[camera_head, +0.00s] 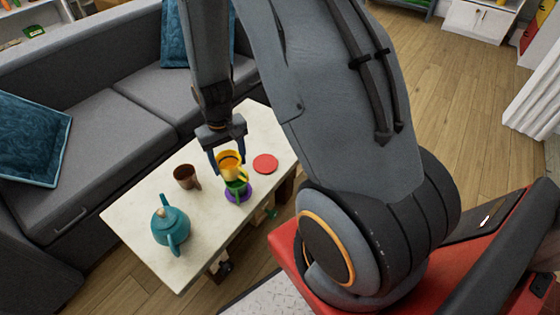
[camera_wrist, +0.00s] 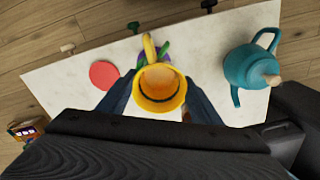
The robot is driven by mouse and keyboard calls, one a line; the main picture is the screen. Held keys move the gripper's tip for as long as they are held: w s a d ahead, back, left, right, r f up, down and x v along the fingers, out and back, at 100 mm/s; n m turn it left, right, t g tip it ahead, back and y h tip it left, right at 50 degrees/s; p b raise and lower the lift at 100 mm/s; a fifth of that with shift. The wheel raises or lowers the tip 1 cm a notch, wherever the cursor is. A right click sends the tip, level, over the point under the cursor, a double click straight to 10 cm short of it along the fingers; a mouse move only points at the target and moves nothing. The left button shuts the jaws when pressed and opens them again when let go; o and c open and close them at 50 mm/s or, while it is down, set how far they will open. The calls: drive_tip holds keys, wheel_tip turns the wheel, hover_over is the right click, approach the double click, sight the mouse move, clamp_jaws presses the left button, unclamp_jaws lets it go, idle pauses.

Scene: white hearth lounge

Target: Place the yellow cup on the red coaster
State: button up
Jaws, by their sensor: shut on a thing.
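My gripper (camera_head: 228,160) is shut on the yellow cup (camera_head: 229,165), with a finger on each side of it. In the wrist view the yellow cup (camera_wrist: 160,88) shows its rim and inside between the two fingers, its handle pointing up in the picture. A green cup (camera_head: 237,186) is just below the yellow cup, on a purple coaster (camera_head: 245,195). I cannot tell whether the two cups touch. The flat red coaster (camera_head: 265,164) lies bare on the table, right of the yellow cup; in the wrist view it (camera_wrist: 104,75) is to the left.
The pale table (camera_head: 140,208) also holds a brown cup (camera_head: 185,177) left of my gripper and a teal teapot (camera_head: 170,226) at the near left. A grey sofa (camera_head: 130,130) runs along the table's far side. The tabletop around the red coaster is clear.

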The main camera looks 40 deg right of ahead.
drive_tip(key=w+d+f+m+b, duration=0.1)
drive_tip(key=w+d+m+b, duration=0.3)
drive_tip(key=d, duration=0.4)
drive_tip(key=w+d+f+m+b, duration=0.2)
drive_tip(key=w+d+m+b, duration=0.15)
drive_tip(key=d, duration=0.45)
drive_tip(key=m, duration=0.1)
hover_over(265, 164)
wheel_tip(265, 164, down, 10)
drive_tip(key=shift+r+b, duration=0.15)
drive_tip(key=shift+b, duration=0.15)
drive_tip(key=o, duration=1.2)
drive_tip(key=shift+a, duration=0.1)
drive_tip(key=shift+c, duration=0.2)
